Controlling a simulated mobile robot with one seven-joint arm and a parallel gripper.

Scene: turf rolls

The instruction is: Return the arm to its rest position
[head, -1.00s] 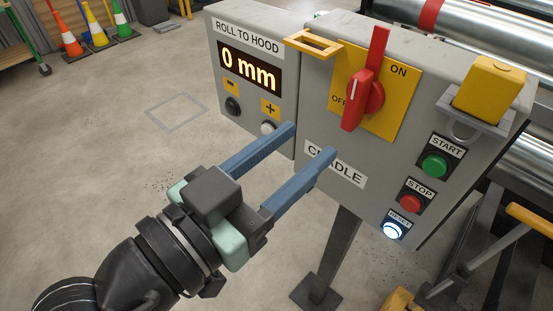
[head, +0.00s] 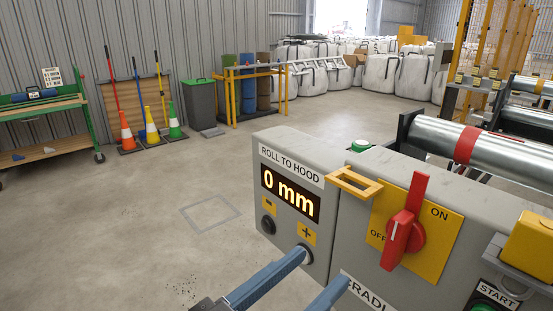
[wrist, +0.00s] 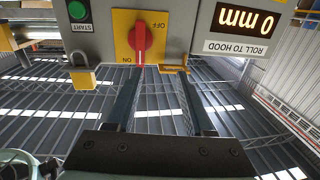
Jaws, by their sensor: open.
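My gripper (head: 322,267) is open and empty at the lower middle of the head view. Its two blue-grey fingers reach toward the front of the grey control box (head: 335,215). One fingertip overlaps the plus button's area and the other the CRADLE label; contact cannot be told. In the wrist view, the gripper (wrist: 158,74) shows its fingers apart, with the box upside down beyond them. The display (head: 290,194) reads 0 mm. The red rotary switch (head: 405,238) stands roughly upright on its yellow plate. The rest of my arm is below the head view.
Steel rollers (head: 430,139) stand behind the box at right. A yellow padlock (head: 530,240) hangs at the box's right side. Cones (head: 151,131), a green-framed bench (head: 45,125) and white bulk bags (head: 370,75) are farther back. The floor left of the box is clear.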

